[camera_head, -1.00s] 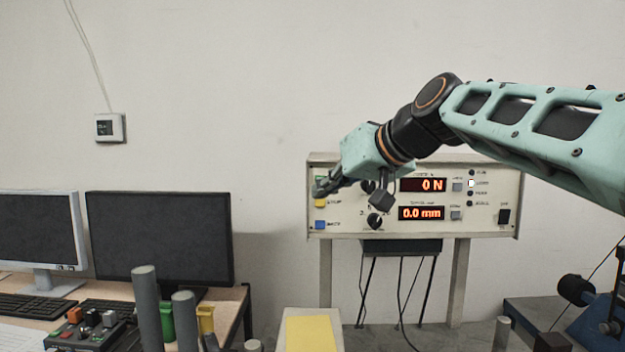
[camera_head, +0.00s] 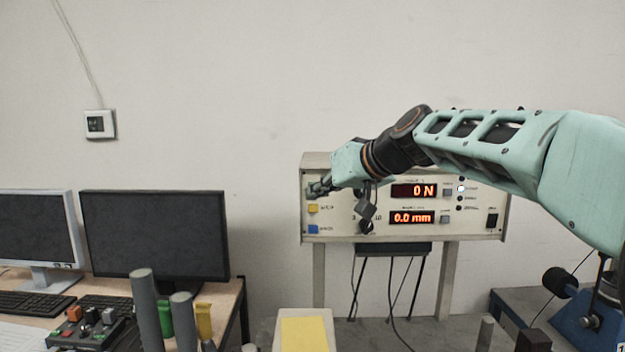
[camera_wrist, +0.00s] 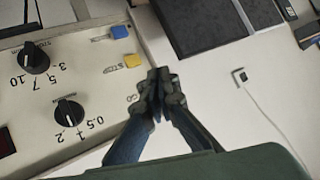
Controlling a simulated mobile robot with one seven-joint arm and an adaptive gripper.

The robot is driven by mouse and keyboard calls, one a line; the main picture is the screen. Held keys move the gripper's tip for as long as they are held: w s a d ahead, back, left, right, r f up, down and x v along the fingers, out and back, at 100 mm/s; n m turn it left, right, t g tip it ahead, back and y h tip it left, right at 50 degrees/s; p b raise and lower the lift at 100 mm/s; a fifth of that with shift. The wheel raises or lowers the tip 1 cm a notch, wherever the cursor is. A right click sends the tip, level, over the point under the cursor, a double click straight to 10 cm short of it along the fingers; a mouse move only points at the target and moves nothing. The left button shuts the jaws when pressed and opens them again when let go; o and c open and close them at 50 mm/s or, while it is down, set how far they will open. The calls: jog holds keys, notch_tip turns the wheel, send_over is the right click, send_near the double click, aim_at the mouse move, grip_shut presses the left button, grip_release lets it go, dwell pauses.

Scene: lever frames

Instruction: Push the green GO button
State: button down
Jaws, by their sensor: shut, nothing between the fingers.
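The control panel (camera_head: 335,238) is a pale box on legs against the wall, and it also fills the left of the wrist view (camera_wrist: 88,72). A "GO" label (camera_wrist: 131,98) shows there beside my fingertips. The green GO button itself is hidden behind my gripper. My gripper (camera_head: 313,190) is at the panel's upper left corner with its fingers closed and empty. In the wrist view my gripper (camera_wrist: 157,82) covers the spot beside the label. I cannot tell whether the tips touch the button.
Below the GO spot are a yellow STOP button (camera_head: 313,208) and a blue button (camera_head: 313,229). Knobs (camera_wrist: 68,112) stand close by on the panel face. The displays (camera_head: 413,191) read 0 N and 0.0 mm. Monitors (camera_head: 155,235) stand at the left.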

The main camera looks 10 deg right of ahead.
jog(key=shift+w+d+p, duration=0.15)
jog(key=shift+w+p, duration=0.9)
jog(key=shift+p, duration=0.1)
jog(key=shift+w, duration=0.15)
dwell(0.8)
jog(key=shift+w+d+p, duration=0.15)
jog(key=shift+w+p, duration=0.15)
jog(key=shift+p, duration=0.15)
